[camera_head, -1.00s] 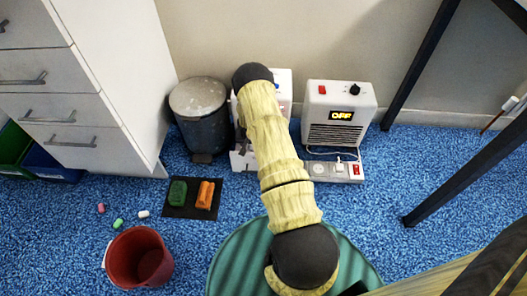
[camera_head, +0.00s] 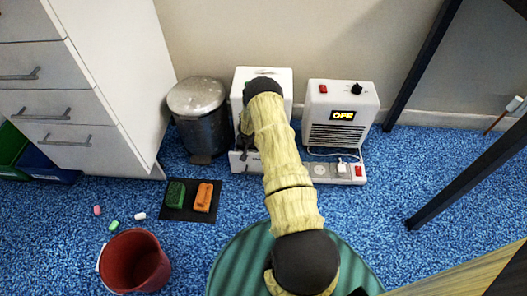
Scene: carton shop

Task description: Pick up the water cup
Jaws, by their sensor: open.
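I do not see a water cup; it may be hidden behind my arm. My arm reaches away from me to a white machine (camera_head: 242,79) against the wall and covers much of its front. Its open lower part or tray (camera_head: 243,163) shows at the bottom left. My gripper (camera_head: 246,122) shows only as a dark part at the arm's far end, in front of the machine. It is open; its fingertips and anything between them are hidden.
A metal bin (camera_head: 203,125) stands just left of the machine, a white heater (camera_head: 340,98) reading OFF to its right. A power strip (camera_head: 337,173) lies before the heater. A red bucket (camera_head: 135,262), dark mat (camera_head: 175,211) and green round top (camera_head: 235,265) are nearer.

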